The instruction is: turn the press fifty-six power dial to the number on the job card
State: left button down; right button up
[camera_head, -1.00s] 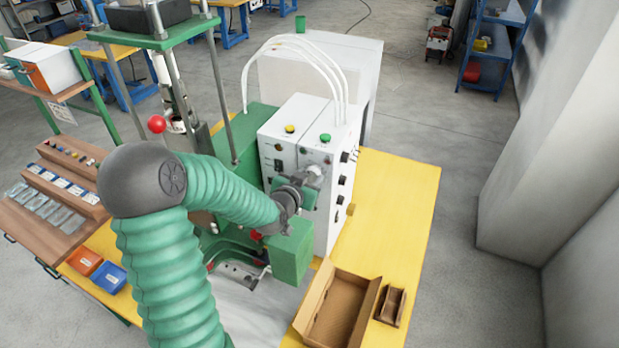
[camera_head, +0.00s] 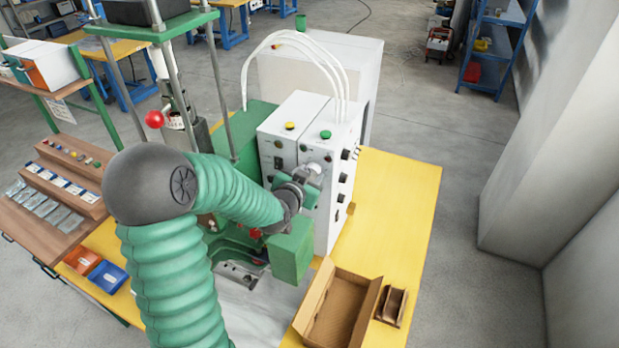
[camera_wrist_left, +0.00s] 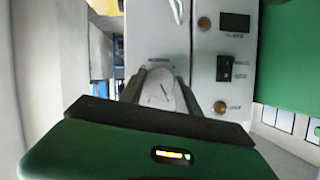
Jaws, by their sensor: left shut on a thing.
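The press control box (camera_head: 301,150) is white and stands on the yellow table, with a yellow and a green button on top. My left gripper (camera_head: 317,172) reaches its front face and is shut on the pale round power dial. In the left wrist view the dial (camera_wrist_left: 161,92) sits between the fingers of the left gripper (camera_wrist_left: 160,85), with a thin dark line on its face. In the head view gripper and wrist mostly hide it. I cannot read any dial numbers. No job card can be made out for certain. My right gripper is not in view.
In the left wrist view a black rocker switch (camera_wrist_left: 224,68) and a small dark display (camera_wrist_left: 235,22) are beside the dial. An open cardboard box (camera_head: 338,308) lies at the table's front. The green press frame (camera_head: 292,250) is close below my wrist.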

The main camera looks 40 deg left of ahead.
pick_arm(q)
jog(key=shift+d+f+m+y+b, duration=0.15)
jog(key=shift+m+y+b, duration=0.7)
jog(key=shift+b, duration=1.65)
jog(key=shift+w+m+b, duration=0.1)
jog(key=shift+m+b, duration=0.75)
jog(key=shift+b, duration=0.35)
jog(key=shift+m+y+b, duration=0.45)
jog(key=shift+m+b, duration=0.05)
jog(key=shift+m+y+b, duration=0.45)
jog(key=shift+m+y, duration=0.35)
jog(key=shift+m, duration=0.5)
jog(key=c, duration=1.2)
grip_release()
jog(key=shift+c, duration=0.2)
jog(key=o, duration=0.4)
jog(key=shift+w+f, duration=0.1)
jog(key=shift+w, duration=0.05)
jog(key=shift+c, duration=0.2)
